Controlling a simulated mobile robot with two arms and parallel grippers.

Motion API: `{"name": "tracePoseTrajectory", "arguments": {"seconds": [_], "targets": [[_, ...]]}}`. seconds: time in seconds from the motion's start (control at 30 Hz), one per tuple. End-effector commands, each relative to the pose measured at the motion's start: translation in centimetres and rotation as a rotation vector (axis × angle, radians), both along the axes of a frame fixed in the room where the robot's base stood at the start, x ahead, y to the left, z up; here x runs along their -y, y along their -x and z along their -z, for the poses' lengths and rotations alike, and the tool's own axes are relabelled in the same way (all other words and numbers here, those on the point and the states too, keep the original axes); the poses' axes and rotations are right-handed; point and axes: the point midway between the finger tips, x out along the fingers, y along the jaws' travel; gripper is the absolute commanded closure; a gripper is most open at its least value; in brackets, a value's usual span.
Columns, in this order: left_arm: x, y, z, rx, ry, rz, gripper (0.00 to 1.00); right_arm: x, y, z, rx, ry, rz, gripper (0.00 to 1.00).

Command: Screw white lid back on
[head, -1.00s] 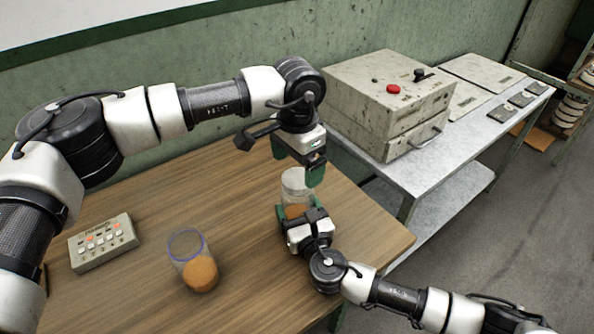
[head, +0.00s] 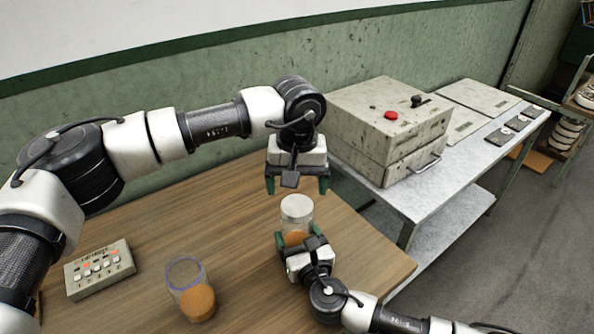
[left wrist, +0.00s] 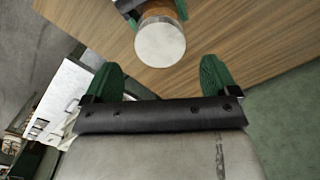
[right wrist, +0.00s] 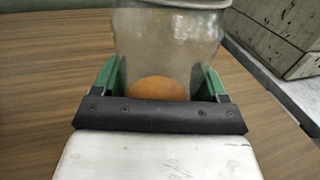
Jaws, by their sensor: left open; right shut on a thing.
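A clear jar (head: 297,228) with orange contents stands upright on the wooden table, and the white lid (head: 297,207) sits on its top. My right gripper (head: 295,237) is shut on the jar's lower body; the jar also shows between the fingers in the right wrist view (right wrist: 168,50). My left gripper (head: 297,186) is open and empty, pointing down above and just behind the lid, apart from it. In the left wrist view the round lid (left wrist: 160,42) lies beyond the open fingers. How tightly the lid sits cannot be told.
A second, open jar (head: 190,290) with orange contents stands at the front left of the table (head: 150,235). A button box (head: 99,269) is further left. A metal bench (head: 440,170) with a large grey box (head: 385,130) stands to the right.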

Motion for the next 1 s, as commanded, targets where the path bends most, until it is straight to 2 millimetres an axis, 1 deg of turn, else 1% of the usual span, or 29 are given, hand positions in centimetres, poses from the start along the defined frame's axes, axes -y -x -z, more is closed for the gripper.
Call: {"name": "tracePoseTrajectory", "arguments": {"seconds": [0.1, 1.0], "targets": [[0.0, 0.0, -0.1, 0.0, 0.0, -0.237, 0.12, 0.0, 0.0, 0.1, -0.002, 0.001, 0.0, 0.93], [0.1, 0.0, -1.4, 0.003, -0.001, -2.058, 0.12, 0.0, 0.0, 0.0, -0.001, 0.0, 0.0, 0.93]]}}
